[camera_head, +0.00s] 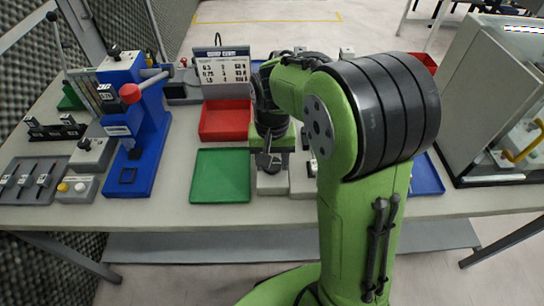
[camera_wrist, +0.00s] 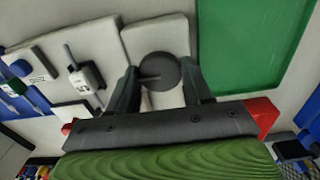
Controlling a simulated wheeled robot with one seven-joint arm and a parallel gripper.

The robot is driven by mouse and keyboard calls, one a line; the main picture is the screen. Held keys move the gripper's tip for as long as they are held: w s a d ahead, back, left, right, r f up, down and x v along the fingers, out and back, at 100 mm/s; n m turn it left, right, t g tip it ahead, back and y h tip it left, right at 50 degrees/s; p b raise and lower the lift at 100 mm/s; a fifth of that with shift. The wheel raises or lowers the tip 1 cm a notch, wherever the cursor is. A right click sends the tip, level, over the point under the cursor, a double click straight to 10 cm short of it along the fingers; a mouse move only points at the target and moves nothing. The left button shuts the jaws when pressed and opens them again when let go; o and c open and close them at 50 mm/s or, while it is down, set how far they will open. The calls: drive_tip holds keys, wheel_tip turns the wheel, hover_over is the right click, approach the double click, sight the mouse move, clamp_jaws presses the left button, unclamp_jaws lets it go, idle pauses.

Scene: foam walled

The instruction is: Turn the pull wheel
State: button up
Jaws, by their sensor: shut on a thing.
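The pull wheel (camera_wrist: 160,72) is a dark grey round knob with a thin line on its face. It sits on a light grey base (camera_wrist: 157,35) in the wrist view. My gripper (camera_wrist: 159,67) has a finger on each side of the wheel and is shut on it. In the head view my gripper (camera_head: 269,160) points down over the light grey block (camera_head: 272,184), just right of the green tray (camera_head: 221,176). The wheel cannot be made out there behind my gripper and arm.
A red bin (camera_head: 225,120) and a sign (camera_head: 222,70) stand behind the green tray. A blue press (camera_head: 135,130) with a red knob is at left, near switch boxes (camera_head: 78,189). A blue tray (camera_head: 427,176) and a clear-fronted cabinet (camera_head: 500,110) are at right. My arm hides part of the table.

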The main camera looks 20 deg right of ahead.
drive_tip(key=shift+m, duration=0.5)
drive_tip(key=o, duration=1)
drive_tip(key=shift+o, duration=0.2)
wheel_tip(320, 180, up, 16)
drive_tip(key=p, duration=0.5)
drive_tip(key=shift+p, duration=0.3)
drive_tip(key=shift+f, duration=0.1)
